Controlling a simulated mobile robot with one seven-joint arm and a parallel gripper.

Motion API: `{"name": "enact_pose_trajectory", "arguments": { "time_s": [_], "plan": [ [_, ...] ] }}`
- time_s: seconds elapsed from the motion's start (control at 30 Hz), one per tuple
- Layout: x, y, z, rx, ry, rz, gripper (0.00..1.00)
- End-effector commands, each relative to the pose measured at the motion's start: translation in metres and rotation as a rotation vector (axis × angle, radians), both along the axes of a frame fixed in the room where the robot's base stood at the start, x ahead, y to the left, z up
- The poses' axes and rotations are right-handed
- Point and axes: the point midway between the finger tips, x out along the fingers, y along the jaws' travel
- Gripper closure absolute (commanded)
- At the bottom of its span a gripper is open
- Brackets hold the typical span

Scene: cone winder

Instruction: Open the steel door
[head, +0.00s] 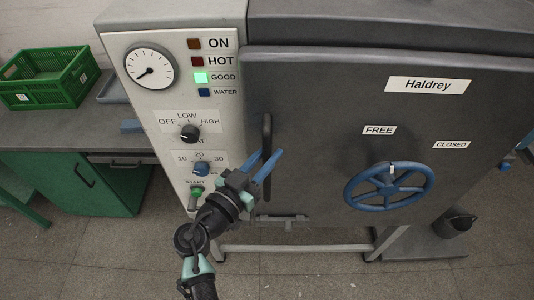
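The steel door (320,100) is a large dark grey panel with a "Haldrey" label, and it appears shut. A black vertical bar handle (267,130) is on its left side. A blue handwheel (413,186) is on its right, its white mark at the top, nearer the "FREE" label (379,130) than the "CLOSED" label (451,145). My gripper (271,151) has blue fingers, spread apart, one to each side of the handle in the picture. I cannot tell whether they touch the handle or are in front of it.
A control panel (168,95) with a gauge, knobs and a lit green "GOOD" lamp stands left of the door. A green crate (45,75) sits on a bench at the far left. A dark bucket (457,224) is low on the right. Floor is clear in front.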

Motion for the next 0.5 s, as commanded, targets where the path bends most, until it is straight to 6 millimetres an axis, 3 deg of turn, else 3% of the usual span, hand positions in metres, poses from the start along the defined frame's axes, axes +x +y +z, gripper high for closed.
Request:
{"name": "enact_pose_trajectory", "arguments": {
  "time_s": [0.03,0.1,0.13,0.5],
  "plan": [
    [-0.0001,0.0001,0.0001,0.000,0.000,0.000,0.86],
    [-0.0002,0.0001,0.0001,0.000,0.000,0.000,0.99],
    [-0.0002,0.0001,0.0001,0.000,0.000,0.000,1.00],
    [-0.0003,0.0003,0.0002,0.000,0.000,0.000,1.00]
  ]
}}
